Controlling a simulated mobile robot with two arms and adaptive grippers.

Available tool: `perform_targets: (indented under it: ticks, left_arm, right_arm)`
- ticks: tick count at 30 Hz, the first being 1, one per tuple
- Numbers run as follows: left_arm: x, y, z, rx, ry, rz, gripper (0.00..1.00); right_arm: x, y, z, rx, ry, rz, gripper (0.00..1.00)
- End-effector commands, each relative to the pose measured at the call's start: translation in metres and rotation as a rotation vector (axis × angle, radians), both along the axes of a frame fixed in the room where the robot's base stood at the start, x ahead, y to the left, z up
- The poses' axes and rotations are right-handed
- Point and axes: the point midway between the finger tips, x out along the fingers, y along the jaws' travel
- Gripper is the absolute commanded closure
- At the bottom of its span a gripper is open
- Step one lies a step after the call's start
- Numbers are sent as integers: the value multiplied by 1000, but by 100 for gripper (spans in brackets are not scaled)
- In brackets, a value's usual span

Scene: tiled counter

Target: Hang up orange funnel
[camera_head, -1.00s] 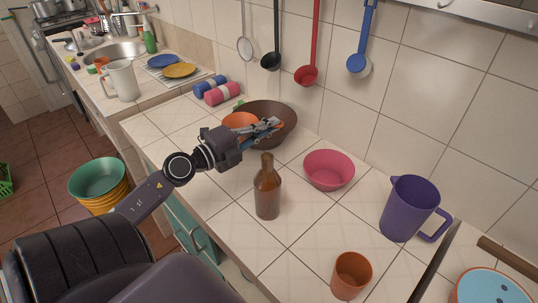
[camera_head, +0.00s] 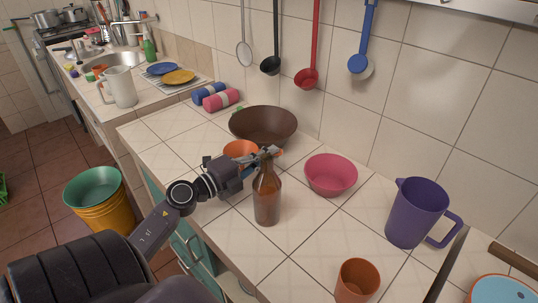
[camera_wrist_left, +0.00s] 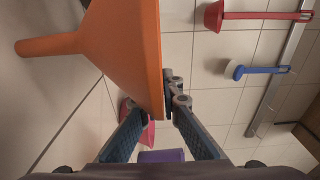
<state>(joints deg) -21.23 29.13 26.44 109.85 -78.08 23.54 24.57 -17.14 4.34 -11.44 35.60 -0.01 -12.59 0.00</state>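The orange funnel (camera_head: 240,148) is in my left gripper (camera_head: 268,154), in front of the brown bowl and partly hidden by the gripper. In the left wrist view the funnel (camera_wrist_left: 115,45) is large and close, its spout pointing left. The left gripper's fingers (camera_wrist_left: 168,100) are closed on its rim. In the head view the gripper is just behind the neck of a brown bottle (camera_head: 267,195); I cannot tell whether they touch. My right gripper is not in view.
A white strainer (camera_head: 244,52), black ladle (camera_head: 270,65), red ladle (camera_head: 307,78) and blue ladle (camera_head: 358,64) hang on the wall. The brown bowl (camera_head: 263,125), pink bowl (camera_head: 331,176), purple jug (camera_head: 415,215) and orange cup (camera_head: 357,280) stand on the counter.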

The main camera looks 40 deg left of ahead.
Motion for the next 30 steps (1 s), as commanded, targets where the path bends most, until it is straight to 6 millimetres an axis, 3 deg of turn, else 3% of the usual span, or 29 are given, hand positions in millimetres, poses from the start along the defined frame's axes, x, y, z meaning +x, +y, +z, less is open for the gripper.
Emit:
perform_targets:
  ticks: [1, 6, 17, 23, 30]
  left_arm:
    - [0, 0, -3, -1, 1, 0, 100]
    - [0, 0, -2, -1, 1, 0, 78]
    - [-1, 0, 3, 0, 1, 0, 78]
    - [-30, 5, -3, 0, 5, 1, 78]
    - [-81, 14, -2, -1, 4, 3, 78]
  right_arm:
    - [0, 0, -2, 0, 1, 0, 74]
    - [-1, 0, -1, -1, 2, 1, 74]
    - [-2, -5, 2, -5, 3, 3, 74]
    - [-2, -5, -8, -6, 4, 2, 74]
    - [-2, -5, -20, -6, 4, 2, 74]
